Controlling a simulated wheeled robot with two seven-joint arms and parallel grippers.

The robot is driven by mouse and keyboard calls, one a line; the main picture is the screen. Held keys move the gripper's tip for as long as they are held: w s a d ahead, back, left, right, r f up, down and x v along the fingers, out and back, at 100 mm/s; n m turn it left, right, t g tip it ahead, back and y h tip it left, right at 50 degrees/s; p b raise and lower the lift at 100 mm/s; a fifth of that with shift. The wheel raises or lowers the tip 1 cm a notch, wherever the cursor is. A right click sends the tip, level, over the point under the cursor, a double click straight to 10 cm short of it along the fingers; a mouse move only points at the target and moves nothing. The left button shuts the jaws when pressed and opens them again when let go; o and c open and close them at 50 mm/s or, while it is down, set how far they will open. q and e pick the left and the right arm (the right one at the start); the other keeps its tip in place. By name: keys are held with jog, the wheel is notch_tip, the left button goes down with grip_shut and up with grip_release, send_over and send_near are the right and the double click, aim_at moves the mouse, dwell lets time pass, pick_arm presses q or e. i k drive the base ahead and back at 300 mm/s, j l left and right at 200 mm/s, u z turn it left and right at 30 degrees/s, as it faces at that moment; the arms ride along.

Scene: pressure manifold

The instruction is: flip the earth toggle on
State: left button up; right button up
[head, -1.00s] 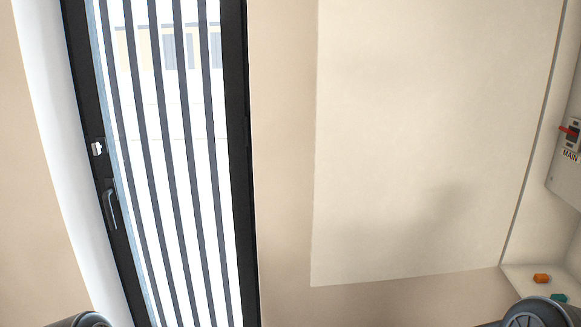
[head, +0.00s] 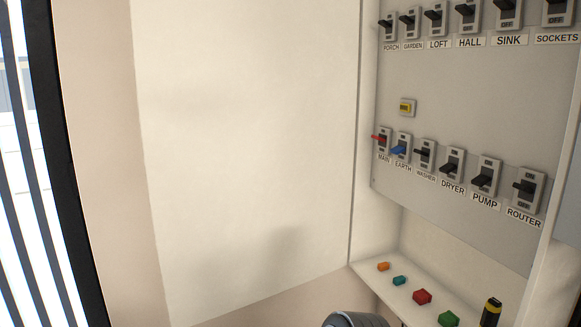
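The earth toggle (head: 402,146) is in the lower row of switches on the grey panel, second from the left, with a blue lever and the label EARTH beneath it. Its lever sticks out over the lower part of its plate; the lettering there is too small to read. The main toggle (head: 383,140) with a red lever is just left of it, and the washer toggle (head: 425,153) with a black lever just right. Neither gripper shows in the head view; only a dark rounded part of my arm shows at the bottom edge.
The grey panel (head: 450,105) also bears an upper row of switches and a small yellow button (head: 406,107). Below it a pale shelf holds an orange block (head: 383,267), a teal block (head: 399,281), a red block (head: 422,297), a green block (head: 448,319) and a black-and-yellow item (head: 491,312).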

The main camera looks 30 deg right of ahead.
aim_at(398, 150)
jog(key=z, duration=1.55)
